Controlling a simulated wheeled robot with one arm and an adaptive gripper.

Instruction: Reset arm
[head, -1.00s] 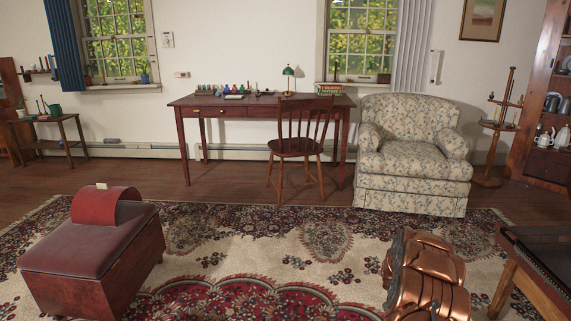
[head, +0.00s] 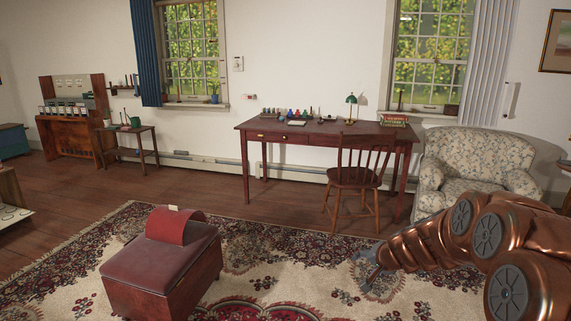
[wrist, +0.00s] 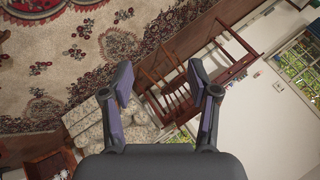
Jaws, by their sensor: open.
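My arm, copper coloured, reaches in from the lower right of the head view, over the rug. My gripper shows in the wrist view (wrist: 160,95) with its two dark fingers spread apart and nothing between them. In the head view the arm's thin far end (head: 368,265) is small, and its fingers cannot be made out. Behind the fingers in the wrist view, the room appears tilted, with the wooden chair (wrist: 178,98) and the floral armchair (wrist: 88,122) some way off.
A red ottoman (head: 165,265) stands on the patterned rug (head: 270,275). Beyond are a desk (head: 275,135), the chair (head: 355,175) and the armchair (head: 465,165). A small side table (head: 130,132) and a wooden cabinet (head: 70,135) stand at the left wall. Bare floor (head: 80,205) lies at left.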

